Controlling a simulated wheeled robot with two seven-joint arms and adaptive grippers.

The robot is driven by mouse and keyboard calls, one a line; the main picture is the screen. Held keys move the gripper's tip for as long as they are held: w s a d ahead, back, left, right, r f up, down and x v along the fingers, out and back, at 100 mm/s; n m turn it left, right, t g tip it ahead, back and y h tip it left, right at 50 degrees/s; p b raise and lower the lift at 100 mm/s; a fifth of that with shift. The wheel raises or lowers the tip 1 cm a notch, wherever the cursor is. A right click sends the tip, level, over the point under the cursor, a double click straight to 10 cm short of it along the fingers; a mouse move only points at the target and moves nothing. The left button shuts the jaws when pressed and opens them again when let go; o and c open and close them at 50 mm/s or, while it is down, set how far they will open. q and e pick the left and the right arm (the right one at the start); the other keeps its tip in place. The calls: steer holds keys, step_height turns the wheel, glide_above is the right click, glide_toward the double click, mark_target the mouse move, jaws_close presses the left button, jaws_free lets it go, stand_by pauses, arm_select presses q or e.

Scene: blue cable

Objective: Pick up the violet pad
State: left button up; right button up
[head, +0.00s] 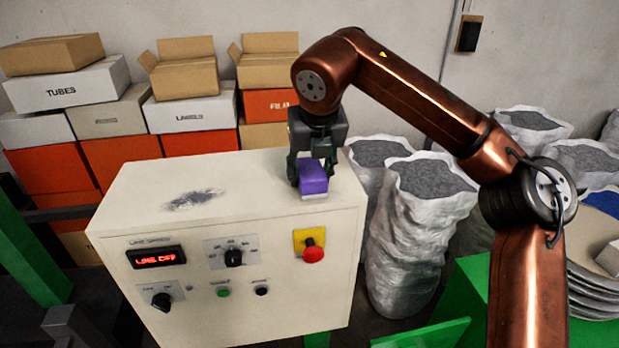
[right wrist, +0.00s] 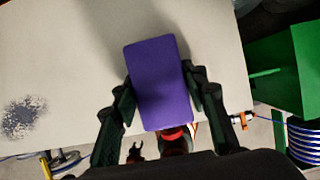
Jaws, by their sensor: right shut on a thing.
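The violet pad (head: 313,179) is a small block at the right part of the cream cabinet's top (head: 245,185), near its front edge. A pale strip shows along its underside. My right gripper (head: 312,172) reaches down from above and is shut on the pad, one finger on each side. In the right wrist view the pad's flat violet face (right wrist: 160,82) lies between the two dark fingers (right wrist: 160,95). I cannot tell whether the pad touches the cabinet top or hangs just above it. My left gripper is not in view.
A dark smudge (head: 193,199) marks the cabinet top left of the pad. The cabinet front has a red button (head: 313,252), knobs and a lit display (head: 156,258). Boxes (head: 188,113) are stacked behind, and filled sacks (head: 420,225) stand at right. The cabinet top is otherwise clear.

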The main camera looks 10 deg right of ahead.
mark_target(308, 168)
steer(key=shift+s, duration=0.15)
steer(key=shift+c, duration=1.1)
steer(key=shift+w+r, duration=0.1)
steer(key=shift+w, duration=0.1)
steer(key=shift+r, duration=0.25)
steer(key=v, duration=0.2)
steer(key=b+v, duration=0.1)
steer(key=v, duration=0.1)
steer(key=shift+w+a, duration=0.1)
steer(key=shift+a, duration=0.15)
steer(key=s+r, duration=0.1)
steer(key=s+a+r+b, duration=0.1)
steer(key=r, duration=0.1)
steer(key=shift+s+a+r, duration=0.1)
steer(key=shift+s+r, duration=0.2)
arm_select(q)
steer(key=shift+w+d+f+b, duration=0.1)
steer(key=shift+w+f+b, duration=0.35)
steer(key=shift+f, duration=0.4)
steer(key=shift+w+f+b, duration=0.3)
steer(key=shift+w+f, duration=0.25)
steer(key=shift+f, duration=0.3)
arm_select(e)
steer(key=s+a+r, duration=0.4)
steer(key=s+r, duration=0.1)
steer(key=s, duration=0.4)
steer(key=shift+s, duration=0.1)
